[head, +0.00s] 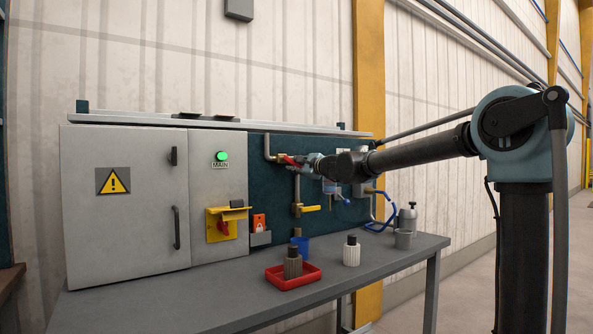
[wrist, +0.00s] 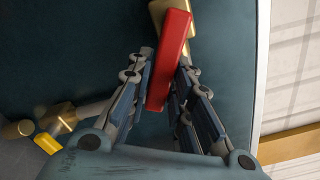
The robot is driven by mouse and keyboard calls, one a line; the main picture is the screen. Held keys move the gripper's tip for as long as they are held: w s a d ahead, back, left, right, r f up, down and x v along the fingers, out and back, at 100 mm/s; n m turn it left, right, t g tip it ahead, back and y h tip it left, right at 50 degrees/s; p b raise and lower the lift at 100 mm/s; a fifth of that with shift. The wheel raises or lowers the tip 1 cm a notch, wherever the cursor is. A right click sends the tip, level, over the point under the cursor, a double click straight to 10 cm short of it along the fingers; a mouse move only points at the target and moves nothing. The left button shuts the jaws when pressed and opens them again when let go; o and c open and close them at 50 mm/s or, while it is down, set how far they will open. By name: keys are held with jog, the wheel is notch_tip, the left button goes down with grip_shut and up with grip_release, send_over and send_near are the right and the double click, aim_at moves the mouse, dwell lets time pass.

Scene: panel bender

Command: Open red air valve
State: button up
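The red air valve handle (wrist: 170,60) is a long red lever on a brass body (wrist: 160,12) in the wrist view. In the head view the red handle (head: 287,159) shows small beside a brass fitting (head: 281,158) on the dark teal panel (head: 270,190). My gripper (wrist: 165,62) has one finger on each side of the lever, with the lever's free end pointing back between them. The fingers lie close along both edges; whether they press on it I cannot tell. In the head view my gripper (head: 303,162) reaches the handle from the right.
A yellow-handled valve (head: 305,209) sits lower on the panel. A grey cabinet (head: 130,230) stands left, with a red-and-yellow switch (head: 222,227).

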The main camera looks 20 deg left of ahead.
jog(key=shift+o, duration=0.7)
jog(key=shift+d, duration=0.1)
jog(key=v, duration=1.1)
jog(key=shift+s+d, duration=0.2)
jog(key=shift+d, duration=0.15)
